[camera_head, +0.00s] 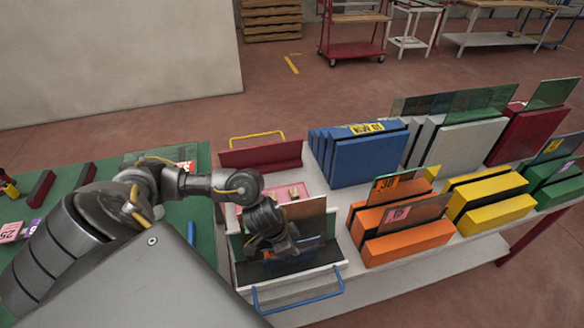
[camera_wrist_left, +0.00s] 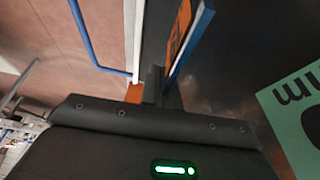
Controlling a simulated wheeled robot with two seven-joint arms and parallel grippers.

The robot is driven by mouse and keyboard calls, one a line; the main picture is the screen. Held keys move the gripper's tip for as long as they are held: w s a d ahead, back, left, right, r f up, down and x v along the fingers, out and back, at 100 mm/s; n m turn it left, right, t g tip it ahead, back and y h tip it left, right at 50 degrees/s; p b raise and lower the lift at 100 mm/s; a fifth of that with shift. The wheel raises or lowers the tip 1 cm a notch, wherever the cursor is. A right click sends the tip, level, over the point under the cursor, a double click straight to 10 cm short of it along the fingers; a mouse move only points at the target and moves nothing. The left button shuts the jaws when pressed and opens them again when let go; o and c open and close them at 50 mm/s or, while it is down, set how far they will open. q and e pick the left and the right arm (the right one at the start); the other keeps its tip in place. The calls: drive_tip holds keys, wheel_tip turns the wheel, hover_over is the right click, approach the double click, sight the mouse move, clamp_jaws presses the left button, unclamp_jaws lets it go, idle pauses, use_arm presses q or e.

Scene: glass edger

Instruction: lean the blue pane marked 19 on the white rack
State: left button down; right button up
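My left gripper (camera_head: 283,245) reaches down into a white-rimmed crate (camera_head: 343,266) with a dark floor. In the left wrist view its fingers (camera_wrist_left: 162,92) are close together on the edge of a blue-edged pane (camera_wrist_left: 200,30) bearing an orange label. That pane (camera_head: 318,243) is partly hidden by the gripper in the head view, and its number is not readable. The white rack (camera_head: 470,145) stands at the back, between the blue and red racks, with a dark greenish pane (camera_head: 480,101) leaning on it. My right gripper is not in view.
A brownish pane (camera_head: 312,214) stands in the crate, which has a blue handle (camera_head: 300,303). Blue (camera_head: 365,160), red (camera_head: 525,132), orange (camera_head: 410,243), yellow (camera_head: 498,212) and green racks (camera_head: 560,193) crowd the table. A green mat (camera_head: 200,262) lies left.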

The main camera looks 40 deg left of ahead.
use_arm(q)
drive_tip(key=shift+f, duration=0.4)
idle(0.7)
drive_tip(key=c, duration=1.6)
unclamp_jaws()
drive_tip(key=shift+o, duration=0.2)
drive_tip(key=shift+r, duration=0.1)
drive_tip(key=p+v, duration=0.2)
drive_tip(key=v, duration=0.8)
drive_tip(key=shift+r, duration=0.3)
drive_tip(key=shift+a, duration=0.1)
